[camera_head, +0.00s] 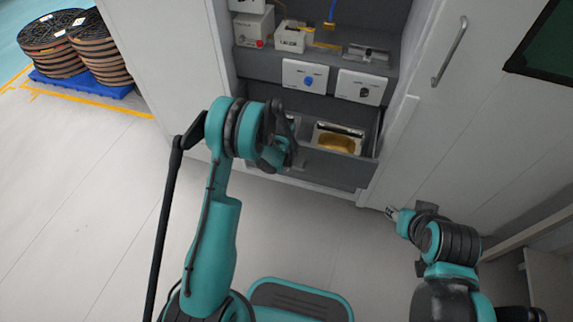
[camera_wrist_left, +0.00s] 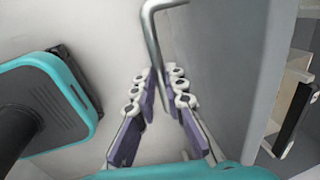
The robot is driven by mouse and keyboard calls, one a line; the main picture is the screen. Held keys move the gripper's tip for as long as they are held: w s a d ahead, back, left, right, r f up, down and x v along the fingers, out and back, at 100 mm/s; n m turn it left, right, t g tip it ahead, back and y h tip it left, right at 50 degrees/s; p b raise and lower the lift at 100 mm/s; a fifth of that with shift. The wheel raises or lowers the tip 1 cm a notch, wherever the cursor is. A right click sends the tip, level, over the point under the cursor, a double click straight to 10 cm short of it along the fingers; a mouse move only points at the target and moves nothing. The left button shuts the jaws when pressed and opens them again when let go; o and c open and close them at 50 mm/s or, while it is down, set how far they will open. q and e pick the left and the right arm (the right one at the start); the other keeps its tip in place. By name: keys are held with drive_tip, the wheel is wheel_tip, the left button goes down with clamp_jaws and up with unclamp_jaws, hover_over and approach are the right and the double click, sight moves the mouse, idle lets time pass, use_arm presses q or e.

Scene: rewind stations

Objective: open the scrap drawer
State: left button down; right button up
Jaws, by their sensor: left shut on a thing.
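The grey scrap drawer (camera_head: 335,169) is pulled out of the cabinet, low in the head view. A metal tray (camera_head: 338,129) with a gold-brown inside lies in it. My left gripper (camera_wrist_left: 163,88) is at the drawer's front. In the left wrist view its purple-padded fingers are closed around the bent metal handle (camera_wrist_left: 151,32) beside the grey front panel (camera_wrist_left: 222,75). In the head view my left arm hides the drawer's left part and the handle. My right gripper (camera_head: 391,212) is low at the right, apart from the drawer; its fingers are too small to judge.
Two white panels with knobs, one blue (camera_head: 305,76) and one dark (camera_head: 360,87), are above the drawer. A tall cabinet door with a bar handle (camera_head: 450,52) is at the right. Stacked reels (camera_head: 100,58) stand on a blue pallet at the far left. The floor (camera_head: 90,200) at left is clear.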

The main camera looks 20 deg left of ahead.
use_arm(q)
drive_tip(key=shift+s, duration=0.25)
drive_tip(key=c, duration=1.6)
unclamp_jaws()
drive_tip(key=r, duration=0.4)
drive_tip(key=s+r, duration=0.1)
drive_tip(key=r, duration=0.3)
drive_tip(key=s+r, duration=0.1)
drive_tip(key=r, duration=0.2)
drive_tip(key=shift+s+r, duration=0.15)
drive_tip(key=shift+r, duration=0.25)
